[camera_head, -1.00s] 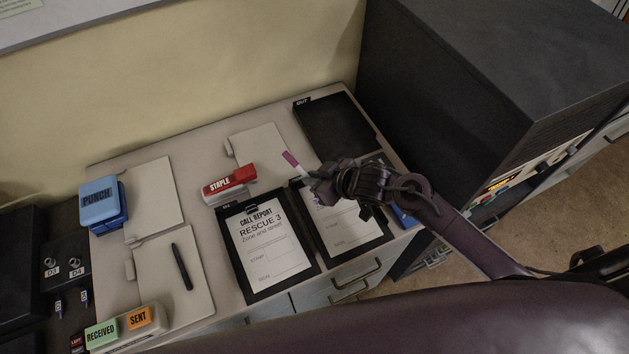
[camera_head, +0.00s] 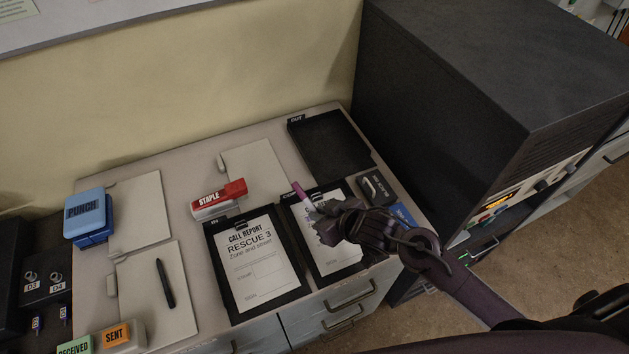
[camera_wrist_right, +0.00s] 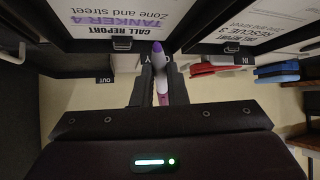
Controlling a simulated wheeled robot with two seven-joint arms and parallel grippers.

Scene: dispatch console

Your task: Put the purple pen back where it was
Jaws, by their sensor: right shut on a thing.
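The purple pen (camera_head: 299,189), with a purple end and a white body, is in my right gripper (camera_head: 318,213). In the head view it sticks out up and left from the jaws, in front of the upper part of the second clipboard (camera_head: 331,262). In the right wrist view the pen (camera_wrist_right: 158,62) stands between the two shut fingers (camera_wrist_right: 158,78), near the clipboard labelled TANKER 4 (camera_wrist_right: 110,22). Part of the pen is hidden by the jaws. I cannot tell its height above the desk. My left gripper is not in view.
A RESCUE 3 clipboard (camera_head: 262,270), red stapler (camera_head: 219,198), blue punch (camera_head: 90,216) and black OUT tray (camera_head: 330,150) are on the desk. A black pen (camera_head: 165,284) lies on the lower left folder (camera_head: 140,300). A dark cabinet (camera_head: 450,110) stands at right.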

